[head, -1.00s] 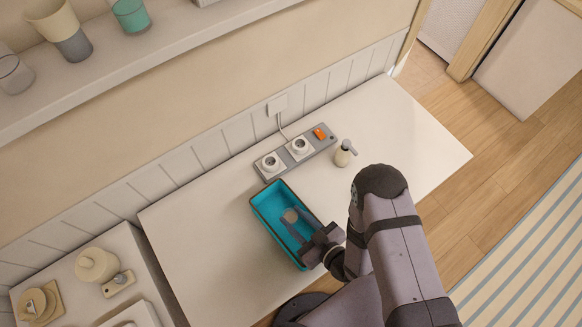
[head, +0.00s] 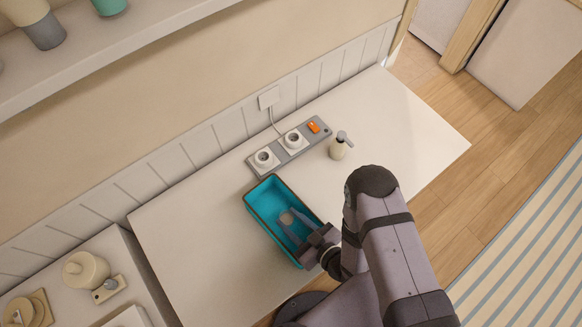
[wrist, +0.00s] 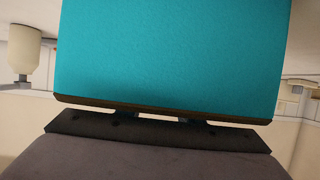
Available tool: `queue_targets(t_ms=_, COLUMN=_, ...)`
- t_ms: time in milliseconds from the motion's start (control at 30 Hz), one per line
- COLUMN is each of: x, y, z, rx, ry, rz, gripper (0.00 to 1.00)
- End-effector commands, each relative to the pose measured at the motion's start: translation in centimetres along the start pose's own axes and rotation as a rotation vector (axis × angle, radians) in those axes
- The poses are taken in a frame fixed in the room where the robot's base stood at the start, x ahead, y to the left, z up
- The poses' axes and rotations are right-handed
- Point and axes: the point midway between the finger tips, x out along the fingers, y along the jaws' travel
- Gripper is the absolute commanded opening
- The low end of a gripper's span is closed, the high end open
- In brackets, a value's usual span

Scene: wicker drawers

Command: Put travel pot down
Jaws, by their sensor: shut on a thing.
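A small round grey-brown thing, which I take to be the travel pot (head: 287,217), shows between my fingertips in the head view. My gripper (head: 292,221) is shut on it, reaching over the near right side of a teal tray (head: 266,202) with a dark rim. The pot is inside the tray's outline; I cannot tell whether it touches the floor. In the wrist view, the teal tray wall (wrist: 170,50) fills the middle and hides my fingertips and the pot.
The tray stands on a white tabletop (head: 180,235). A grey power strip (head: 291,145) with an orange switch lies behind it. A pump bottle (head: 338,149) stands to the right and also shows in the wrist view (wrist: 22,48). The tabletop is clear left of the tray.

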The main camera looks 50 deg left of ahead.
Motion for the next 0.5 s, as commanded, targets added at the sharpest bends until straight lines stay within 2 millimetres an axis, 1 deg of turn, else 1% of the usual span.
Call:
queue_targets(t_ms=233, x=0.0, y=0.0, z=-0.02, rx=0.0, ry=0.0, rz=0.0, gripper=0.1)
queue_targets(t_ms=500, x=0.29, y=0.0, z=0.69, rx=0.0, ry=0.0, rz=0.0, gripper=0.1)
